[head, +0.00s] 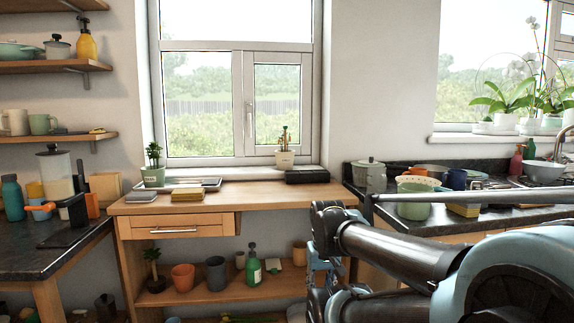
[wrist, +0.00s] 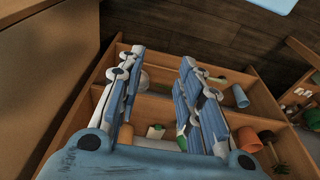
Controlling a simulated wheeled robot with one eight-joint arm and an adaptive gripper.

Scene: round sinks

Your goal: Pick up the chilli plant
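The chilli plant (head: 285,155) stands upright on the windowsill in the head view, in a pale pot with thin green stems and small red-orange fruits. It is not visible in the wrist view. My gripper (wrist: 161,57) shows in the wrist view with its two blue fingers spread apart and nothing clearly held between them. It points towards the open lower shelf of the wooden unit. In the head view, the gripper is mostly behind my arm links, well below and to the right of the plant.
A wooden table (head: 235,203) with a drawer stands below the window. A black box (head: 307,175) lies right of the chilli plant, and another potted plant (head: 153,168) stands to its left. Pots and a green bottle (head: 252,265) fill the lower shelf. The tabletop's middle is mostly clear.

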